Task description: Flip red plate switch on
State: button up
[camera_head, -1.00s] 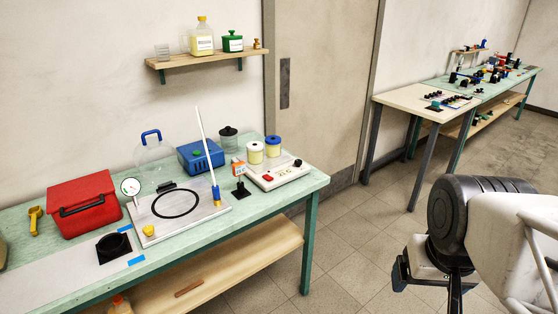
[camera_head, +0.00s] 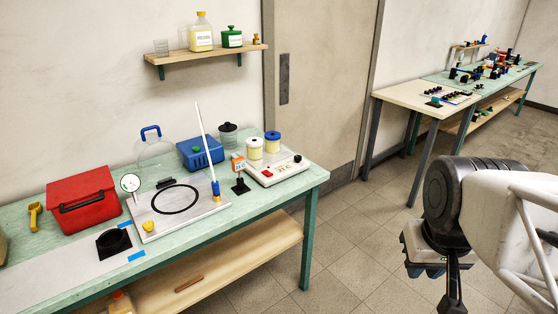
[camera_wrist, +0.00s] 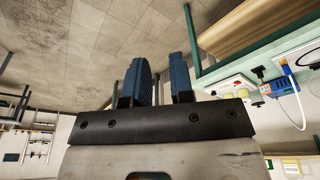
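A white hot plate device (camera_head: 277,170) stands near the right end of the green bench. A small red switch (camera_head: 266,173) sits on the left of its front face, with a black knob on the right. Whether the switch is on or off is too small to tell. The device also shows, turned over, in the wrist view (camera_wrist: 238,86). My gripper (camera_head: 427,271) hangs over the floor, right of the bench and well away from the device. In the wrist view its two blue fingers (camera_wrist: 159,76) are apart with nothing between them.
Two spools (camera_head: 263,146) stand at the back of the device. A small orange and white box (camera_head: 238,163) and a black stand (camera_head: 240,184) are on its left. Free floor (camera_head: 350,235) lies between my gripper and the bench. A second bench (camera_head: 430,100) stands behind right.

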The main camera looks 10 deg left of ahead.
jog(key=w+a+r+n, duration=0.1)
jog(key=w+r+n, duration=0.1)
jog(key=w, duration=0.3)
jog(key=w+a+r+n, duration=0.2)
jog(key=w, duration=0.4)
jog(key=w+a+r+n+g, duration=0.1)
jog(key=w+n, duration=0.1)
jog(key=w, duration=0.3)
jog(key=shift+w+a+r+n, duration=0.25)
jog(key=shift+w+r+n, duration=0.05)
jog(key=shift+w+r, duration=0.1)
grip_shut()
jog(key=w+a+f+n+g, duration=0.15)
jog(key=w+a+n, duration=0.6)
jog(key=w, duration=0.75)
jog(key=w+a+f+n, duration=0.3)
jog(key=w+a+n, duration=0.2)
jog(key=w+a, duration=0.8)
jog(key=w+a+f+n, duration=0.3)
jog(key=w+a+f, duration=0.2)
jog(key=w, duration=0.2)
jog(key=w+a+f+n+g+h, duration=0.1)
jog(key=w+a+f+n, duration=0.3)
jog(key=w, duration=0.4)
jog(key=a+f, duration=0.1)
jog(key=a, duration=0.1)
jog(key=shift+a, duration=0.3)
jog(key=shift+n, duration=0.25)
